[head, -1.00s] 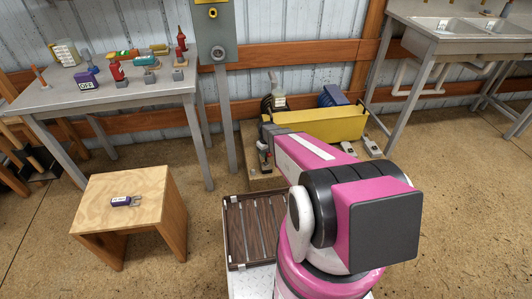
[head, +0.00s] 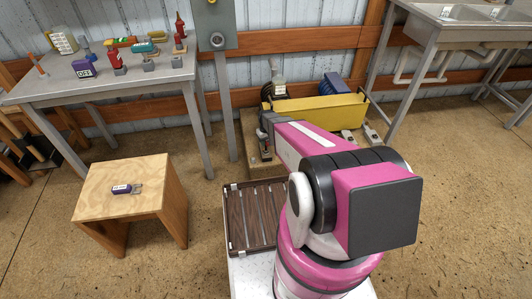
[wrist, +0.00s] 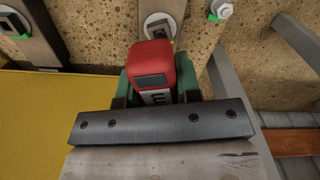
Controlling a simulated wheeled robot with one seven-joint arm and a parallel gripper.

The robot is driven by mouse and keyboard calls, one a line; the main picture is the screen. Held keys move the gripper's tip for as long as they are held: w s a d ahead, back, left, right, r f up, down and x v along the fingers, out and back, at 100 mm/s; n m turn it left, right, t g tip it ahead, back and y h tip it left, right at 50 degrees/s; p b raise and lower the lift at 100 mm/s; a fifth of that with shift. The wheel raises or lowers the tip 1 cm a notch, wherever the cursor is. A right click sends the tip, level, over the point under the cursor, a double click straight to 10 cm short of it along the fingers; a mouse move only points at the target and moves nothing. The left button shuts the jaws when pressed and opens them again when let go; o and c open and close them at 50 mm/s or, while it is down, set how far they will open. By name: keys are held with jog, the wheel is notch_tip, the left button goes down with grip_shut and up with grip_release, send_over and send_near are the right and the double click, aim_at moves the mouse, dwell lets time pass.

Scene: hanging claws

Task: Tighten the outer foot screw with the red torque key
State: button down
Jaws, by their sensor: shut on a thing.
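The red torque key (wrist: 155,62) is held in my gripper (wrist: 155,92), between its dark green fingers in the wrist view. Its far end points at a foot screw (wrist: 159,27) on a pale plate, just beyond it. The key's tip is partly hidden, so I cannot tell whether it touches that screw. Another bolt (wrist: 222,10) with a green mark sits on a foot to the right, and one (wrist: 12,24) to the left. In the head view my gripper (head: 265,145) is down by the left end of the yellow machine (head: 318,112); the key is not clear there.
The machine's yellow side (wrist: 40,120) fills the left of the wrist view. A grey leg or post (wrist: 225,80) stands close on the right. A wooden stool (head: 122,180) holds a small purple item (head: 127,189). A steel table (head: 120,97) with several tools is at left.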

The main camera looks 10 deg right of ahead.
dwell(0.3)
jog(key=shift+m, duration=1.2)
jog(key=shift+m, duration=1.2)
jog(key=shift+r, duration=1.55)
jog(key=shift+r, duration=2)
